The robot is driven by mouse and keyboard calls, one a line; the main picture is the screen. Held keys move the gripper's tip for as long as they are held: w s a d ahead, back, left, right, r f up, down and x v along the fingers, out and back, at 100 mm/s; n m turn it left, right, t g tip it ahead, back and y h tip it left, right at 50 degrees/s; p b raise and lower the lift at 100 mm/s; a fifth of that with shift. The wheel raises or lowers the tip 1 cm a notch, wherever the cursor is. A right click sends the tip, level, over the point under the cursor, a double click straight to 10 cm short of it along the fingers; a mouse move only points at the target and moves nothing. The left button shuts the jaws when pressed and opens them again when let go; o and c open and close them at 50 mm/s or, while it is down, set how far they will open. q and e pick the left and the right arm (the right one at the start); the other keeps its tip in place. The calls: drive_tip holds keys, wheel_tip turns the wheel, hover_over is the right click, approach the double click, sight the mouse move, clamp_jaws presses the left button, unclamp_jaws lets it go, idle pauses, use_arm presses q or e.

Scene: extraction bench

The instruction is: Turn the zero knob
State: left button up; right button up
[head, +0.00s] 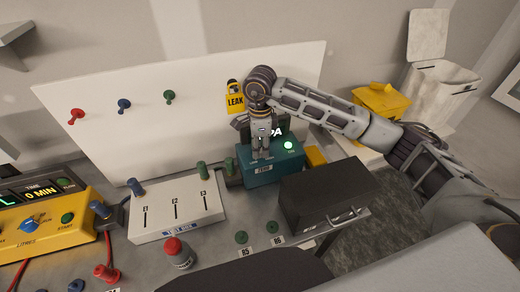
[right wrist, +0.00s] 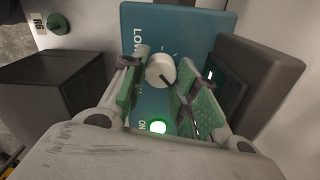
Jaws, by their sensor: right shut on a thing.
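The teal box (head: 290,172) stands near the back of the bench, with a "ZERO" label on its front and a lit green lamp (head: 288,145) on top. My right gripper (head: 262,155) points down over its left part and hides the knob in the head view. In the right wrist view, the pale round zero knob (right wrist: 160,70) with a dark pointer line sits on the teal panel (right wrist: 185,22). My right gripper's green-padded fingers (right wrist: 162,82) stand on either side of it, shut on it. My left gripper is not in view.
A black box (head: 322,197) stands to the right of the teal box. A white panel with sliders (head: 178,213) lies to its left. A yellow padlock (head: 236,100) marked "LEAK" hangs behind my gripper. A red-topped button (head: 174,247) stands in front.

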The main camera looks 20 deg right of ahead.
drive_tip(key=shift+m, duration=0.4)
drive_tip(key=o, duration=0.7)
drive_tip(key=shift+o, duration=0.2)
drive_tip(key=shift+r, duration=0.1)
wheel_tip(320, 180, up, 12)
idle(0.3)
idle(0.5)
